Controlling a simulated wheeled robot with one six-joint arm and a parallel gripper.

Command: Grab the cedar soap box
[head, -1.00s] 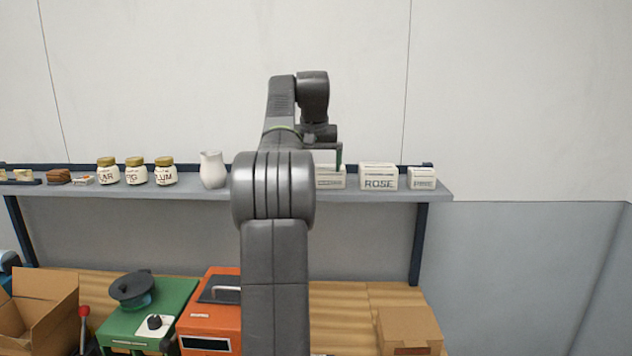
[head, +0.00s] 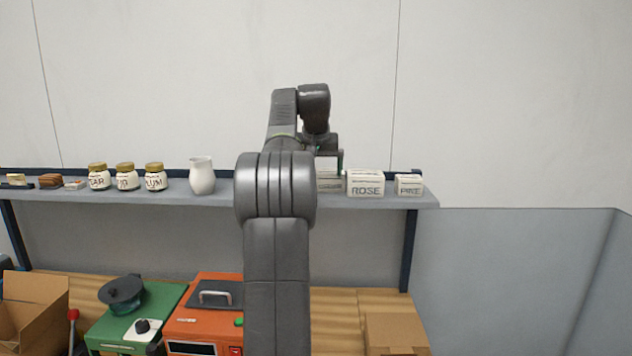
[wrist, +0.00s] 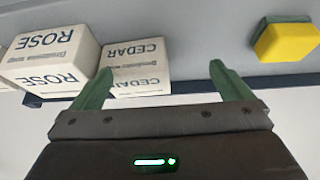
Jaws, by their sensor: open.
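The cedar soap box (wrist: 137,66) is a pale box lettered CEDAR on two faces. It shows upside down in the wrist view, just right of the rose box (wrist: 50,60). My gripper (wrist: 160,68) is open and empty, with its green fingers pointing at the shelf. The left finger overlaps the cedar box's left edge in that view, and the box lies left of the middle of the gap. In the head view the cedar box (head: 330,187) is partly hidden behind my arm, left of the rose box (head: 366,184).
A pine box (head: 409,186) stands right of the rose box on the grey shelf (head: 225,199). A white vase (head: 201,176) and several jars stand to the left. A yellow block (wrist: 287,42) with a green side is at the right in the wrist view.

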